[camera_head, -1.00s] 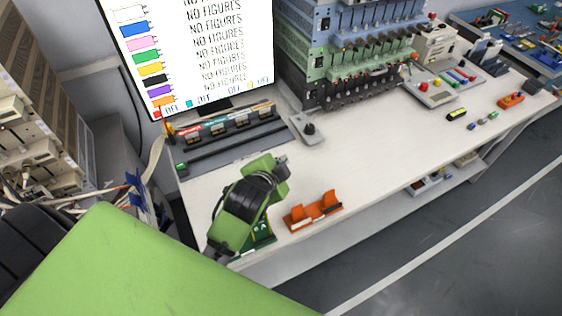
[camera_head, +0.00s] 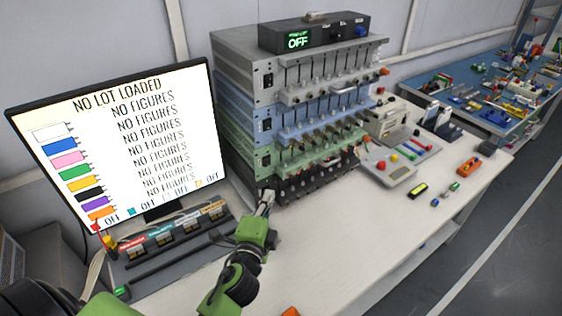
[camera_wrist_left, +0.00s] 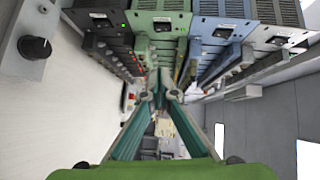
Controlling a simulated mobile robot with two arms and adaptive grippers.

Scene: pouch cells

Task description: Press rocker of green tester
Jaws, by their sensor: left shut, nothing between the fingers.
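The green tester (camera_head: 293,149) is in the stack, between the blue tester above and the black tester below. Its black rocker (camera_head: 266,160) is at the left of its front. In the left wrist view the green tester (camera_wrist_left: 160,45) is at the top, with the dark rocker (camera_wrist_left: 162,25) on its face. My left gripper (camera_head: 268,196) is shut and empty, in front of the stack's lower left corner, below the rocker in the picture and apparently apart from it. Its fingertips also show in the left wrist view (camera_wrist_left: 160,96). My right gripper is not in view.
A display reading OFF (camera_head: 298,41) tops the stack. A monitor (camera_head: 120,140) stands left. A knob box (camera_wrist_left: 30,50) is near the gripper.

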